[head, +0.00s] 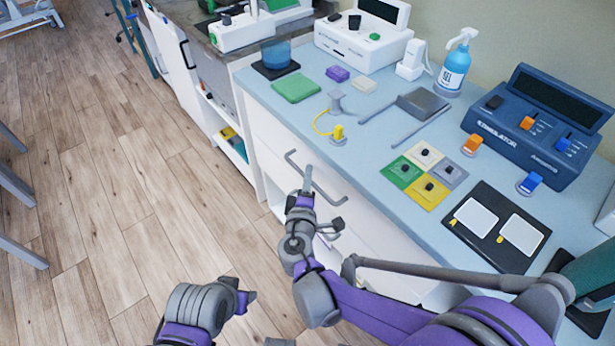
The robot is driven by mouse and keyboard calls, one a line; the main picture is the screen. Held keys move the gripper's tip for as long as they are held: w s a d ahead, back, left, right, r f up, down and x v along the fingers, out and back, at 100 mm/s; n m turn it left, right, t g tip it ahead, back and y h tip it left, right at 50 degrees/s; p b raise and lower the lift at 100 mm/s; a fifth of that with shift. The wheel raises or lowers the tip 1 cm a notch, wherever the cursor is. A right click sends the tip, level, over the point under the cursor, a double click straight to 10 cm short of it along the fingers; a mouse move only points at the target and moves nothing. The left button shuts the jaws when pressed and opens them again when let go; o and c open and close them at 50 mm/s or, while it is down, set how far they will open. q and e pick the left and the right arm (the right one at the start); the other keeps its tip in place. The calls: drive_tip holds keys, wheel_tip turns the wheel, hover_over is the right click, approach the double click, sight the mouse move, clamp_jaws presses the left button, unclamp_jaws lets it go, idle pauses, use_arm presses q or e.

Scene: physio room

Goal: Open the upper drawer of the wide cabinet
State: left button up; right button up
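The wide cabinet has a pale blue top (385,125) and a white front. Its upper drawer (268,135) looks flush under the top, with a long grey bar handle (328,187) across it. My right gripper (322,202) is at the handle, with its fingers spread apart. One finger overlaps the handle in the picture; I cannot tell whether it touches. My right arm hides the lower right of the cabinet front. My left gripper (246,298) is low over the floor, left of my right arm, apart from the cabinet. Its finger opening is not clear.
On the top are a blue stimulator box (540,125), a spray bottle (455,65), coloured pads (425,175), a black tray with white pads (497,226) and a white device (362,42). Another cabinet adjoins at the back left. The wooden floor (110,200) at left is mostly clear.

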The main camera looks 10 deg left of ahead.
clamp_jaws()
idle(1.1)
